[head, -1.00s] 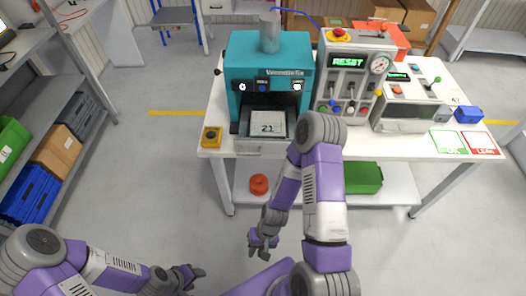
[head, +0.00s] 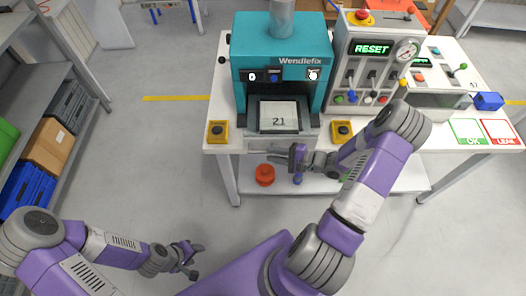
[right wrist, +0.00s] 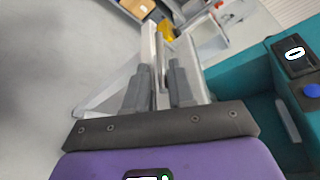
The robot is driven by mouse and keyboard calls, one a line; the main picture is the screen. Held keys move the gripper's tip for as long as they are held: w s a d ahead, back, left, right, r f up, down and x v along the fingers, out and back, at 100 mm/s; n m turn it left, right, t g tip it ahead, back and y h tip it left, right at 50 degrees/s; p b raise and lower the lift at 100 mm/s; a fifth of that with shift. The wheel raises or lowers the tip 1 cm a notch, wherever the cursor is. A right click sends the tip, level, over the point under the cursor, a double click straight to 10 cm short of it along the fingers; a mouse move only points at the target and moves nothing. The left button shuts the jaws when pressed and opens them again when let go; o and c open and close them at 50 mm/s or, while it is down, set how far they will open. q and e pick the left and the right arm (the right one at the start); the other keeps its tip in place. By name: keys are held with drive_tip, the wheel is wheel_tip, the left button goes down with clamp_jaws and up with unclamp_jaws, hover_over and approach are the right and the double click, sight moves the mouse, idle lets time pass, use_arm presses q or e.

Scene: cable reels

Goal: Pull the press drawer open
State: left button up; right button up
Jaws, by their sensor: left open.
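The teal press (head: 280,62) stands on the white workbench. Its drawer (head: 268,144) has a grey front at the bench's near edge, below a pale block marked 21 (head: 279,117). My right gripper (head: 288,158) is close in front of the drawer's right end, pointing left. In the right wrist view its two fingers (right wrist: 160,88) are apart, with a pale grey bar-like edge (right wrist: 160,45) running between or just beyond them; I cannot tell whether they touch it. My left gripper (head: 197,261) is open and empty, low over the floor, far from the press.
Yellow button boxes sit left (head: 217,132) and right (head: 342,131) of the drawer. A control unit reading RESET (head: 372,60) stands right of the press. A red object (head: 265,174) is on the lower shelf. Floor left of the bench is clear.

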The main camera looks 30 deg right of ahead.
sight(264, 152)
drive_tip(key=shift+x, duration=2.1)
drive_tip(key=c, duration=0.4)
drive_tip(key=shift+s, duration=0.1)
clamp_jaws()
drive_tip(key=shift+f, duration=0.1)
